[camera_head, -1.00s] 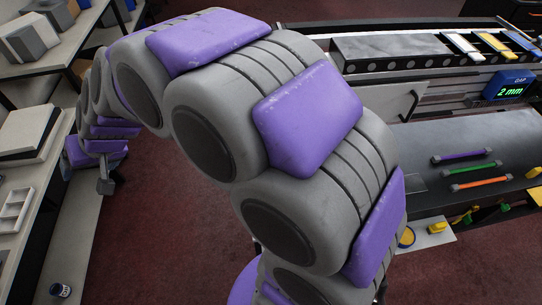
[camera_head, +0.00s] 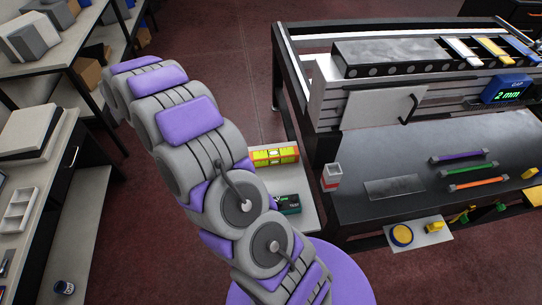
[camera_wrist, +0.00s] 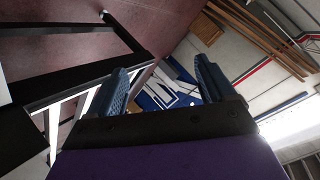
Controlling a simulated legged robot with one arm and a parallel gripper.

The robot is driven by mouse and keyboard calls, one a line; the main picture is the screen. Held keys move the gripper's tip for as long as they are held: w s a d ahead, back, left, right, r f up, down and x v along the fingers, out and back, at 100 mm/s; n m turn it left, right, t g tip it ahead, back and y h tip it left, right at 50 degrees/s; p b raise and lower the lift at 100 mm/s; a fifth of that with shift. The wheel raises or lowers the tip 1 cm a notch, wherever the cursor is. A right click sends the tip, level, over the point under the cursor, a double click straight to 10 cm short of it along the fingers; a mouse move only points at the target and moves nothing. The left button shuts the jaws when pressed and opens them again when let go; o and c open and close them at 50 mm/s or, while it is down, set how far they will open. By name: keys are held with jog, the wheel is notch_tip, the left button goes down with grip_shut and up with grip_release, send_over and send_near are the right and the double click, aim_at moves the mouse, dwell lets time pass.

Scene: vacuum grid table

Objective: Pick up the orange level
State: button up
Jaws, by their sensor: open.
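A yellow and orange-red level (camera_head: 274,156) with a pale vial in its middle lies on a light side shelf left of the vacuum table, in the head view. My arm stands just left of it, and its left end is close to the arm's outline. In the wrist view my gripper (camera_wrist: 160,78) is open, with nothing between its two blue-grey fingers. The wrist view does not show the level. The gripper itself is hidden in the head view, so its distance from the level cannot be told.
The vacuum table (camera_head: 400,150) carries purple, green and orange bars. A workbench (camera_head: 40,165) stands at the left. Red floor lies between.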

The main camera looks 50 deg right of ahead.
jog(key=s+d+f+m+g+h, duration=0.2)
jog(key=s+d+f+g, duration=0.1)
jog(key=s+d+f, duration=0.15)
jog(key=m+g+y+p, duration=0.15)
jog(key=m+g, duration=0.45)
jog(key=g, duration=0.7)
send_near(272, 153)
jog(key=shift+h, duration=0.25)
jog(key=x, duration=0.5)
jog(key=shift+s+d+b, duration=0.15)
jog(key=shift+s+b, duration=0.05)
jog(key=shift+b, duration=0.1)
jog(key=x, duration=0.4)
jog(key=shift+f+b, duration=0.35)
jog(key=shift+s+d+f, duration=0.25)
jog(key=shift+s+d, duration=0.05)
jog(key=shift+d, duration=0.1)
jog(key=shift+c, duration=0.4)
grip_shut()
